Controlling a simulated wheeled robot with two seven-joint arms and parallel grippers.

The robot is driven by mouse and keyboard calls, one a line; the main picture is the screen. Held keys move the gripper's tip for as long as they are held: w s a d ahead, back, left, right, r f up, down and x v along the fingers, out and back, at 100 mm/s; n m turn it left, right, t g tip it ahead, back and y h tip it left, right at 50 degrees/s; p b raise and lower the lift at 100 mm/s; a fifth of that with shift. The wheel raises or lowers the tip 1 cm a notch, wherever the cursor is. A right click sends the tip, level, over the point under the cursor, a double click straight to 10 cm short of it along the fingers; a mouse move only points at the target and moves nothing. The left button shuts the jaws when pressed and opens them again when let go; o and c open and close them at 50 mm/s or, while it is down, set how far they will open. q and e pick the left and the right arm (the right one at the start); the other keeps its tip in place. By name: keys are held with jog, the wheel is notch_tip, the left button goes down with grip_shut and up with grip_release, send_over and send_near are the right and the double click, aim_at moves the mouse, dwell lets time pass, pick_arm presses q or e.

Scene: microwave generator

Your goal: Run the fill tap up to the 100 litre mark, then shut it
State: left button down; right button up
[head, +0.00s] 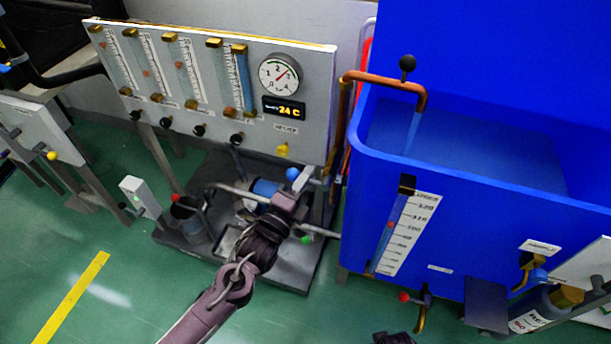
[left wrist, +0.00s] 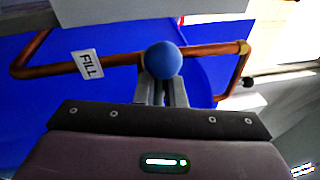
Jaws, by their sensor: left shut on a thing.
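The fill tap's round blue knob (head: 292,174) is at my left gripper (head: 292,197). In the left wrist view the blue knob (left wrist: 163,60) stands at the fingertips (left wrist: 164,88), which are shut on its lever, beside a FILL label (left wrist: 87,65). A copper pipe (head: 385,81) bends over the blue tank (head: 470,235), and a pale stream (head: 413,132) falls from it. The tank's level gauge (head: 408,235) has a red marker (head: 390,225) about level with the 100 label. A dark piece at the bottom edge, perhaps my right gripper (head: 394,339), barely shows.
A grey panel (head: 215,90) with several flow tubes and a dial (head: 280,75) stands left of the tank. A red-knobbed drain valve (head: 405,297) and a sample tap (head: 538,275) sit low on the tank. Green floor lies open at lower left.

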pick_arm(q)
jog(key=shift+f+n, duration=0.35)
jog(key=shift+n, duration=0.45)
pick_arm(e)
jog(key=shift+w+a+r, duration=0.1)
jog(key=shift+w+r, duration=0.15)
jog(key=shift+r, duration=0.05)
pick_arm(q)
jog(key=c, duration=1.5)
grip_release()
jog(key=shift+c, duration=0.2)
jog(key=v, duration=0.8)
pick_arm(e)
jog(key=shift+f, duration=0.15)
pick_arm(q)
jog(key=shift+f, duration=0.1)
